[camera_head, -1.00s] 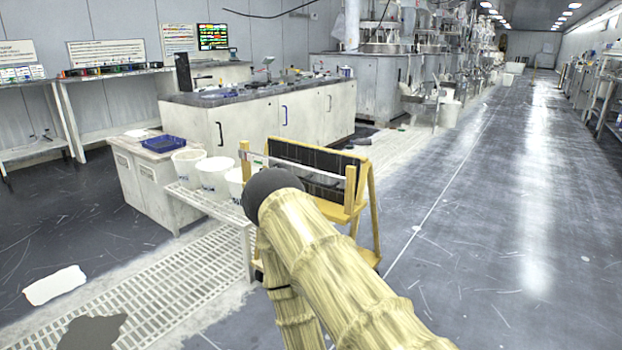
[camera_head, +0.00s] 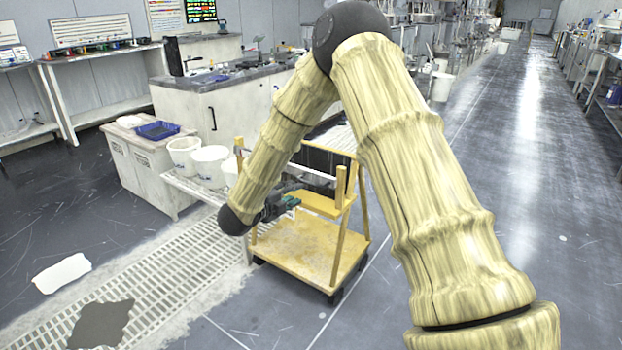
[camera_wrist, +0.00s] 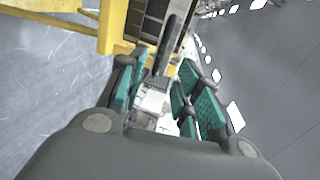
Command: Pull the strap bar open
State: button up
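The strap bar (camera_head: 312,172) is a thin pale bar across the upper front of a yellow wooden cart (camera_head: 310,245). My arm hides its left part in the head view. My gripper (camera_head: 282,206), with green finger pads, is at the cart's front, below the bar and partly behind my arm. In the wrist view my gripper (camera_wrist: 163,85) is open, with its green pads apart. The cart's yellow frame (camera_wrist: 112,25) and dark slatted panels show ahead of it. A dark bar-like shape lies between the fingers there; I cannot tell whether it is the strap bar.
White buckets (camera_head: 208,163) stand on a low bench left of the cart. A cabinet with a blue tray (camera_head: 157,130) is farther left. A long counter (camera_head: 200,105) stands behind. Floor grating (camera_head: 180,275) lies at front left. The aisle (camera_head: 530,200) on the right is clear.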

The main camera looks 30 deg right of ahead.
aim_at(311, 184)
jog(key=b+x, duration=0.1)
jog(key=x, duration=0.9)
jog(key=shift+w+d+b, duration=0.15)
jog(key=shift+d+b, duration=0.15)
jog(key=shift+d, duration=0.1)
grip_shut()
